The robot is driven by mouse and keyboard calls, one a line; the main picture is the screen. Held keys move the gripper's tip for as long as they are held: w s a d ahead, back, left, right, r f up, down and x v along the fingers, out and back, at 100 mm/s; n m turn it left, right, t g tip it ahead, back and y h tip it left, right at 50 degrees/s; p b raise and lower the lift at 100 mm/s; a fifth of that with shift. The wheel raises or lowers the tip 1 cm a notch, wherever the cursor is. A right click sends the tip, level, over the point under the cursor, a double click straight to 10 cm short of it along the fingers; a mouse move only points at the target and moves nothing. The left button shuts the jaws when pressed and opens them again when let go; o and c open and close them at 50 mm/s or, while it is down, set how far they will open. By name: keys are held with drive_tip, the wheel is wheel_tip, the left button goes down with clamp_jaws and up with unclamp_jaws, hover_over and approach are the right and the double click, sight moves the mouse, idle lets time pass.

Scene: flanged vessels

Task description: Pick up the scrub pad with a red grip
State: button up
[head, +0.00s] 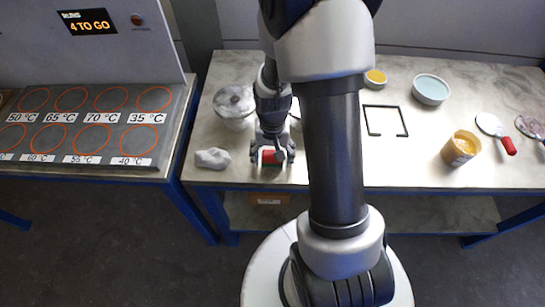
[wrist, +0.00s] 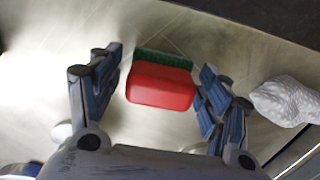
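The scrub pad has a red grip (wrist: 160,88) on a dark green pad (wrist: 163,60) and lies on the worktop; its red part also shows in the head view (head: 270,157), close to the front edge. My gripper (wrist: 160,66) is open, with one finger on each side of the red grip. The right finger is very near the grip, and I cannot tell whether it touches. A clear gap shows at the left finger. In the head view, my gripper (head: 272,154) is low over the pad and partly covers it.
A crumpled white cloth (head: 212,158) lies left of my gripper, and a round lidded vessel (head: 234,103) stands behind it. To the right are a black frame (head: 386,107), a pale blue bowl (head: 431,89), an amber jar (head: 461,148) and a red-handled tool (head: 508,145).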

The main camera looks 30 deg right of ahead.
drive_tip(key=c, duration=0.9)
drive_tip(key=shift+o, duration=0.2)
drive_tip(key=shift+r, duration=0.15)
wheel_tip(320, 180, up, 20)
drive_tip(key=p, duration=0.6)
drive_tip(key=shift+p, duration=0.3)
